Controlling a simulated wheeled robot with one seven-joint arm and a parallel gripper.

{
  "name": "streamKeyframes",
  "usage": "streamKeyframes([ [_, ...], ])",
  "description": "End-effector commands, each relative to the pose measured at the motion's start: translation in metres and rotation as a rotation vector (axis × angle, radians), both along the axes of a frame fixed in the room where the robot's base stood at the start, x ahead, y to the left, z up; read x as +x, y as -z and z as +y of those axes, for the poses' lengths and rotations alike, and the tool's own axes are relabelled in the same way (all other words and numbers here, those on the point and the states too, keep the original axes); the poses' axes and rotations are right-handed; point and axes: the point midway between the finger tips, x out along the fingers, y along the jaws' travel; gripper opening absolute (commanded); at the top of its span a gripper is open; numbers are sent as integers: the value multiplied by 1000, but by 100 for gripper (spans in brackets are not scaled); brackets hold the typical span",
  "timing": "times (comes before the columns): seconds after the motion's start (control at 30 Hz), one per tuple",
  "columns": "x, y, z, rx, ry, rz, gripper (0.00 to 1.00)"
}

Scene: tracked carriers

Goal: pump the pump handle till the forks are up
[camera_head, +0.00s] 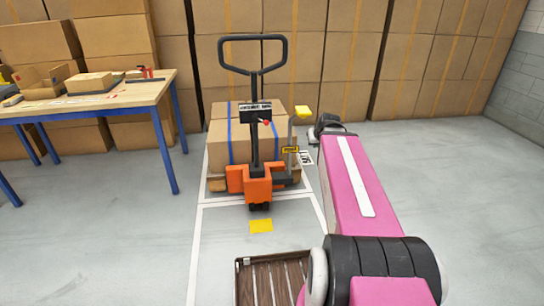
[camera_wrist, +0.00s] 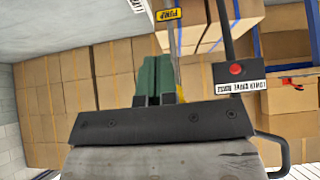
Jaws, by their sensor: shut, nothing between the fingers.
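The orange pallet truck (camera_head: 257,185) stands in a white-lined bay, with a tall black loop handle (camera_head: 253,69) and a red button (camera_head: 265,122). The pump handle (camera_head: 302,111) is a thin upright lever with a yellow top, right of the mast, beside a yellow PUMP label (camera_head: 290,149). The label also shows in the wrist view (camera_wrist: 168,14). My gripper (camera_wrist: 157,72) has green fingers, shut and empty, close to a thin rod by that label; whether they touch is unclear. In the head view my arm hides the fingers. The forks are hidden beneath the loaded pallet.
Boxes with blue straps (camera_head: 222,140) sit on the truck's pallet. Stacked cartons (camera_head: 350,60) line the back wall. A wooden table (camera_head: 115,95) with blue legs stands at the left. A brown slatted crate (camera_head: 270,280) is low in front. Floor at the right is clear.

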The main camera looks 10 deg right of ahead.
Motion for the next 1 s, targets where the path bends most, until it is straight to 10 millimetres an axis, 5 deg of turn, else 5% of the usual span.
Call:
streamKeyframes([
  [0.27,61,-37,-6,18,-18,102,0],
  [0.6,136,-126,-10,41,-33,296,0],
  [0.8,165,-184,-11,49,-34,399,0],
  [1.0,177,-220,-11,52,-30,463,0],
])
